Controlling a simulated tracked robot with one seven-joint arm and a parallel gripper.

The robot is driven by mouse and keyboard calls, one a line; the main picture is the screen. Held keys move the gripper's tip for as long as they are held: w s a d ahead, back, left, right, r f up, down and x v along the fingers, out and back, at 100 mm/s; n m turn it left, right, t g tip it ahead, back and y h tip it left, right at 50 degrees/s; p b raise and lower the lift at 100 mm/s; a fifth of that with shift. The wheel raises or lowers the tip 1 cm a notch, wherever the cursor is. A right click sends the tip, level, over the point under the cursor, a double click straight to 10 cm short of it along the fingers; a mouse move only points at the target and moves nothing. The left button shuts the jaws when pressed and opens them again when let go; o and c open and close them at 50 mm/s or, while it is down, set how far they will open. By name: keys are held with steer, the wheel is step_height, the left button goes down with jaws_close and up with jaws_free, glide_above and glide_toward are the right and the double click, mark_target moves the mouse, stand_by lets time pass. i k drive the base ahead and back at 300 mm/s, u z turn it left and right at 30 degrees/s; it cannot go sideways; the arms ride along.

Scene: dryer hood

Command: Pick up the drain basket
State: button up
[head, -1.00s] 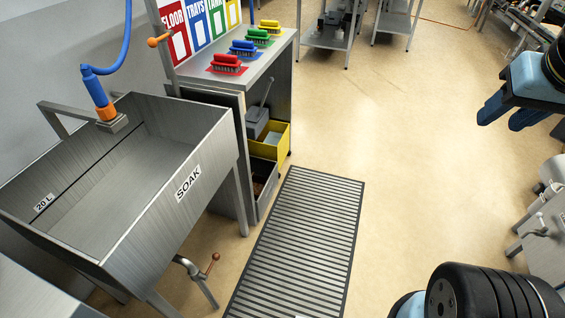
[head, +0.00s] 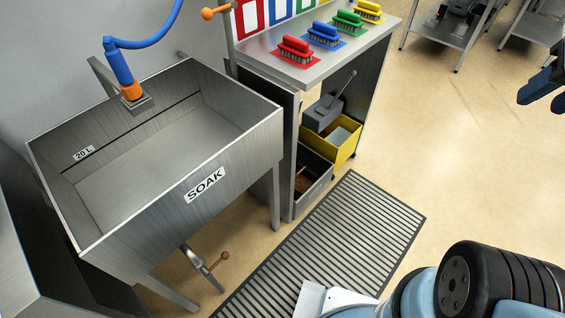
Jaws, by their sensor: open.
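I cannot make out a drain basket for certain in the head view. My gripper (head: 541,92) shows only in part at the right edge, with its dark blue fingers above the open floor. It is open, and nothing shows between the fingers. It is apart from the sink, the shelf unit and the floor grate. A slatted floor grate (head: 330,238) lies flat on the floor at the middle.
A steel sink (head: 232,150) marked SOAK stands left, with a blue hose (head: 120,66) above it. A bench (head: 300,70) with several coloured brushes stands behind. Below it are a yellow bin (head: 345,152) and a grey bin (head: 318,190).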

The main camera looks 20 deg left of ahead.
mark_target(304, 179)
steer(key=u, duration=0.35)
steer(key=i, duration=0.75)
steer(key=u, duration=0.6)
steer(key=k, duration=0.7)
steer(key=u, duration=0.3)
steer(key=i, duration=0.75)
steer(key=z, duration=0.45)
